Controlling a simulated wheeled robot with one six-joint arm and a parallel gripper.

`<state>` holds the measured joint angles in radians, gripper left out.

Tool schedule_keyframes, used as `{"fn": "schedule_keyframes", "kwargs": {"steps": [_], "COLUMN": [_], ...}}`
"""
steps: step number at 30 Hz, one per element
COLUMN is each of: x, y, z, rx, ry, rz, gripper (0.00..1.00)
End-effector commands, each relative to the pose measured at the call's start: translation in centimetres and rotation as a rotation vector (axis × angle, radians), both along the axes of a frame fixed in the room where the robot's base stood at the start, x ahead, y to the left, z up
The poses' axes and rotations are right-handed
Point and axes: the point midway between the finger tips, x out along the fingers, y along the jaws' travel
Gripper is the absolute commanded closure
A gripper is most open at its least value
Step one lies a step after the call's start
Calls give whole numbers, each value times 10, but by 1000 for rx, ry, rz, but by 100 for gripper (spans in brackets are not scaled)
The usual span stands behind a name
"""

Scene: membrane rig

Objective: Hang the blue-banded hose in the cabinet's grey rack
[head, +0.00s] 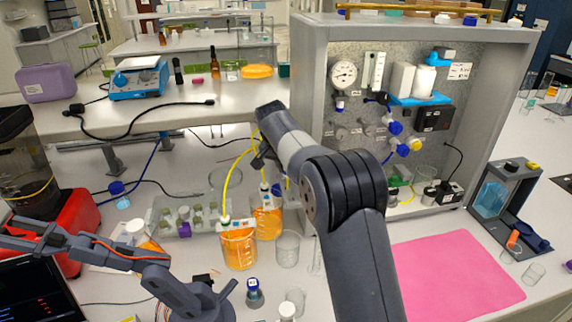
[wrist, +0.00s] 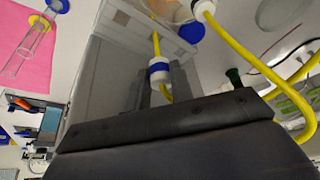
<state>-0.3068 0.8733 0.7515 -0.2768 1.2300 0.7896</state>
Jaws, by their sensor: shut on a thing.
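My gripper (head: 262,154) is in front of the cabinet's left side, above the beakers, beside a yellow hose. In the wrist view its dark jaws (wrist: 165,120) fill the lower part and are shut on the blue-banded hose, a yellow tube with a white fitting and blue band (wrist: 158,70). The grey cabinet (head: 308,100) stands open to the right of my gripper. I cannot make out its grey rack clearly.
Two beakers of orange liquid (head: 239,250) stand below my gripper, with yellow hoses running into them. Empty glassware (head: 287,250) is close by. A pink mat (head: 455,274) lies clear at the right. Another small arm (head: 150,265) stands at the lower left.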

Motion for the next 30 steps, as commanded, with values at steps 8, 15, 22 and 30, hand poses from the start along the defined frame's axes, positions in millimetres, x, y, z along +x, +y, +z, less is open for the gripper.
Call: {"fn": "schedule_keyframes", "kwargs": {"steps": [8,15,22,30], "x": [0,0,0,0], "y": [0,0,0,0], "z": [-17,-29,-39,-46], "rx": [1,1,0,0], "ry": [0,0,0,0], "rz": [0,0,0,0], "gripper": [100,100,100,100]}}
